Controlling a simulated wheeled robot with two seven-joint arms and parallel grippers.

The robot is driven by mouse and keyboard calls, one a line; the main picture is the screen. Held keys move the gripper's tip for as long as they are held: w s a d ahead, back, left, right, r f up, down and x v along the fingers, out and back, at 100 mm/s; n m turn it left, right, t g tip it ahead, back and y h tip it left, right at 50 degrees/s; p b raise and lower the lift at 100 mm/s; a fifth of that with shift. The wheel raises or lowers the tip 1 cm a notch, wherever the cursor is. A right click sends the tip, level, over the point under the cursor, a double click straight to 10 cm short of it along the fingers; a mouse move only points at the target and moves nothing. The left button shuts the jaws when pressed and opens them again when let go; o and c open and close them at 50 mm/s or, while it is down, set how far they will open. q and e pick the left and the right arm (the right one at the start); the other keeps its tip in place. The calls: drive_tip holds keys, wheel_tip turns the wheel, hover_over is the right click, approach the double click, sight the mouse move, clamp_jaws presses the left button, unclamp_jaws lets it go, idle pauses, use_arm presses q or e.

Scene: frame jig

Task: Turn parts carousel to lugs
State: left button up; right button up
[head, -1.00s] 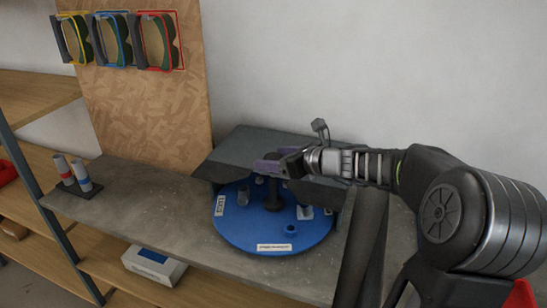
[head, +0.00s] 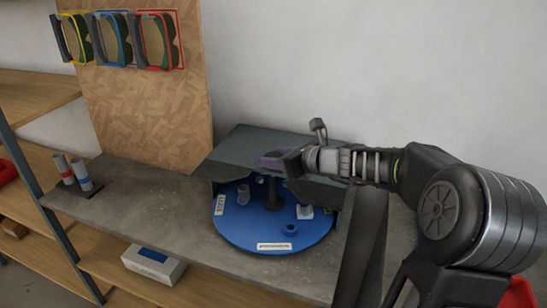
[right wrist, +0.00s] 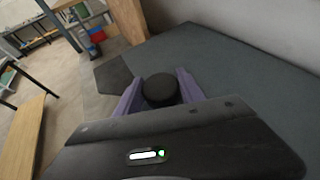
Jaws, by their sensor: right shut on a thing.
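The parts carousel is a round blue disc (head: 250,232) on the grey bench, its back part under a dark grey cover (head: 238,155). White labels sit on its left rim (head: 220,205) and front rim (head: 274,246); their text is too small to read surely. A dark post (head: 272,192) rises from the disc's middle. My right gripper (head: 274,161) is over the post with purple fingers. In the right wrist view the round black knob (right wrist: 160,89) sits between the fingers, which are shut on it. My left gripper is not in view.
A small blue cup (head: 290,229) and a pale block (head: 305,212) are on the disc. A chipboard panel (head: 150,110) holds goggles. The bench left of the disc is clear.

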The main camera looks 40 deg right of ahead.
clamp_jaws()
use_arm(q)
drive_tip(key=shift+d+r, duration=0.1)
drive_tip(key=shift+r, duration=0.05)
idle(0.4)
